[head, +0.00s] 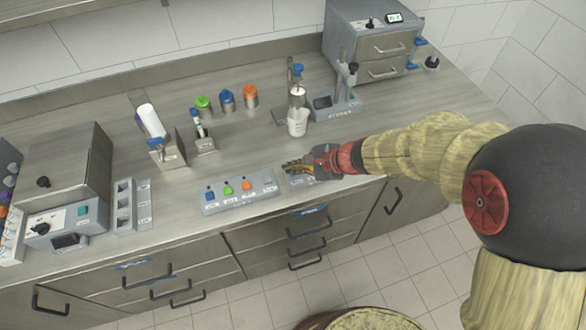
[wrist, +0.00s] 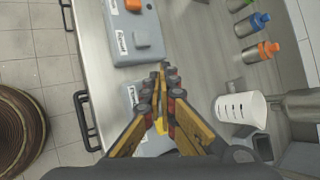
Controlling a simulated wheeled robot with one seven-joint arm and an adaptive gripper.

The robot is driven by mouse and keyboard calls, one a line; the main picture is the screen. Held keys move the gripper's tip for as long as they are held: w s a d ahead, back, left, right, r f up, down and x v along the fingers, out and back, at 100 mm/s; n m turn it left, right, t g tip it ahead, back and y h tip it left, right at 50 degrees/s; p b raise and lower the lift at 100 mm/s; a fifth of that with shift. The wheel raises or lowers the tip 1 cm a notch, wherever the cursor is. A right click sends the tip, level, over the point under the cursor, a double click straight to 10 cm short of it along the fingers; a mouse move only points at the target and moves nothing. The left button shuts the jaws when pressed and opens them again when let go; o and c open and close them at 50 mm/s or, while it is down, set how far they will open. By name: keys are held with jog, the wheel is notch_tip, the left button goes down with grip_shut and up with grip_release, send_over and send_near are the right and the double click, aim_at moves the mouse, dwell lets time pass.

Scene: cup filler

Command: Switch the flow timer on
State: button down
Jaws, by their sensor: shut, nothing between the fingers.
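My gripper (head: 287,167) is shut and empty, low over the counter near its front edge. It also shows in the wrist view (wrist: 162,68), with its fingertips together just beside the grey end of a button panel. A small pale labelled unit (head: 299,181) lies under my gripper; part of it shows in the wrist view (wrist: 131,94). My fingers hide most of this unit, and I cannot read its label or see how its switch stands. I cannot tell for sure that it is the flow timer.
The button panel (head: 213,208) with blue, green, orange and grey buttons is left of my gripper. A white cup (head: 297,127) stands behind, under a dispenser stand (head: 345,104). Colored-lid jars (head: 228,101) stand farther back. The counter between panel and jars is mostly clear.

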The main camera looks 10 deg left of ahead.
notch_tip(320, 180, up, 6)
jog(key=p, duration=0.4)
dwell(0.4)
dwell(0.3)
